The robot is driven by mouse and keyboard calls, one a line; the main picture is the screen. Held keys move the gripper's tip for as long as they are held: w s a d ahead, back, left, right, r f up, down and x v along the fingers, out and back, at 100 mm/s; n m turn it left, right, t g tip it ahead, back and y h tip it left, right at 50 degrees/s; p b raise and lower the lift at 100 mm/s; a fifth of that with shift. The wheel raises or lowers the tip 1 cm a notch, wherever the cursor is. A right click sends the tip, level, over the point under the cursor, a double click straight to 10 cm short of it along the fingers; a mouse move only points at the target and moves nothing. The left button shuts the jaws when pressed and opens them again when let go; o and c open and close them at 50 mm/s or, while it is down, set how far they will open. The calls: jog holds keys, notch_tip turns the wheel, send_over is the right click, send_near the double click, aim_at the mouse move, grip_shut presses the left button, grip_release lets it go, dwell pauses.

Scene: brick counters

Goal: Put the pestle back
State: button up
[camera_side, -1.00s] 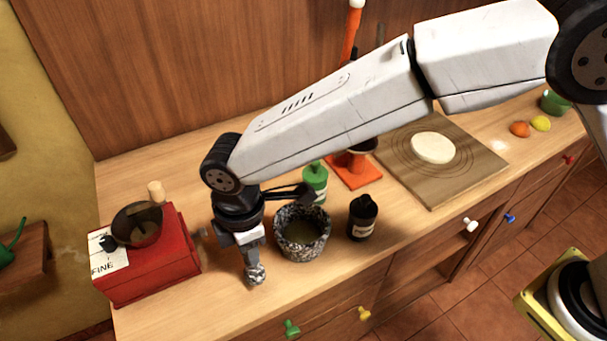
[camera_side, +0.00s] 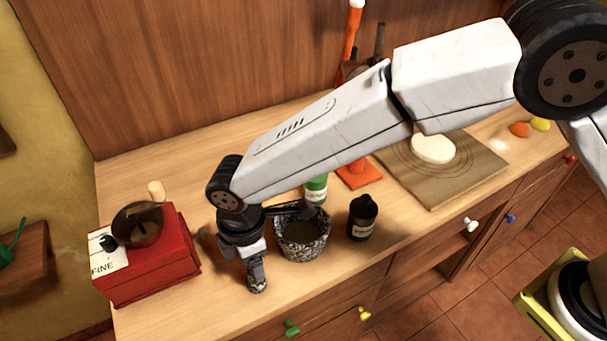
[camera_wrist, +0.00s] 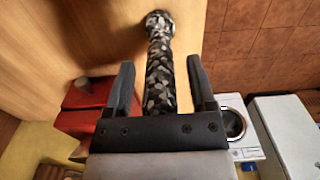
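The pestle (camera_wrist: 159,65) is black, grey and white speckled with a round knob at one end. In the wrist view it extends between the two fingers of my gripper (camera_wrist: 160,85), with a gap on each side. My gripper is open around it. In the side view my gripper (camera_side: 256,275) points down at the counter's front, left of the mortar, and hides most of the pestle; only a speckled end (camera_side: 257,287) shows beneath. The speckled mortar (camera_side: 302,252) stands upright just right of my gripper, with dull greenish contents visible inside.
A red grinder box (camera_side: 155,265) stands to the left. A dark bottle (camera_side: 362,218) is right of the mortar, and a green bottle (camera_side: 316,188) is behind it. A wooden board (camera_side: 455,180) with dough lies farther right. The counter's front edge is close to my gripper.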

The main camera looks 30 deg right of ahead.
notch_tip(320, 180, up, 12)
jog(key=shift+r, duration=0.15)
dwell(0.8)
jog(key=shift+d, duration=0.1)
dwell(0.4)
jog(key=w+d+f+m+t, duration=0.15)
jog(key=d+m, duration=0.35)
jog(key=d, duration=0.6)
jog(key=w+d+f+m, duration=0.15)
jog(key=d+m, duration=0.25)
jog(key=d, duration=0.8)
jog(key=s+d+f+m, duration=0.2)
jog(key=s+d+m, duration=0.2)
jog(key=d, duration=0.3)
jog(key=s+d+f+m+t, duration=0.1)
jog(key=s+d+f+m, duration=0.1)
jog(key=s+d+m, duration=0.3)
jog(key=shift+s+d, duration=0.45)
jog(key=shift+d, duration=1.2)
